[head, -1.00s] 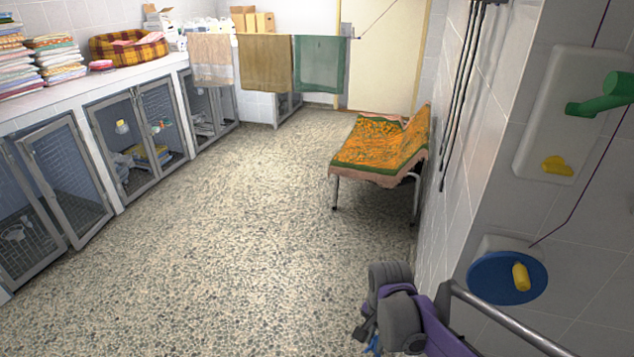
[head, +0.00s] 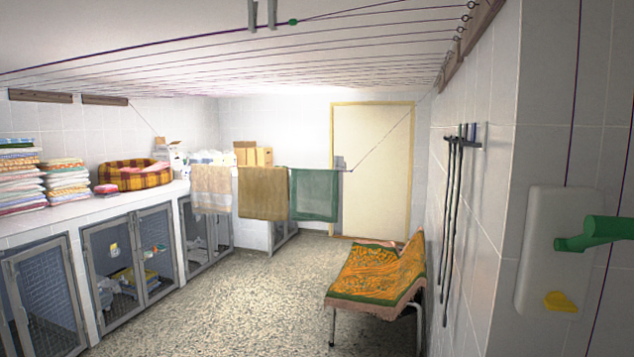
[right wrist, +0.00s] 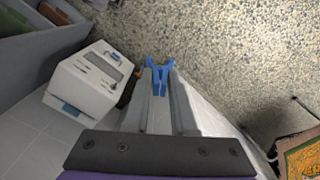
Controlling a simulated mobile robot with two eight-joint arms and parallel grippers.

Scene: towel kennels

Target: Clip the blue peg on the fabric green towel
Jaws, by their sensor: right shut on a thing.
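The green towel (head: 314,195) hangs from a rod beside two other towels, in front of the back wall in the head view. The blue peg (right wrist: 158,68) shows in the right wrist view, held at the tips of my right gripper (right wrist: 159,88). The gripper is shut on it, and the peg's two prongs point away from the wrist. The peg is well away from the green towel, over the floor. My right gripper is outside the head view.
A bench with an orange patterned cloth (head: 375,280) stands on the right, before the towels. Cages (head: 130,265) line the left wall under a counter. The speckled floor (head: 265,300) between is clear. A white box (right wrist: 90,80) is left of my right gripper in the wrist view.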

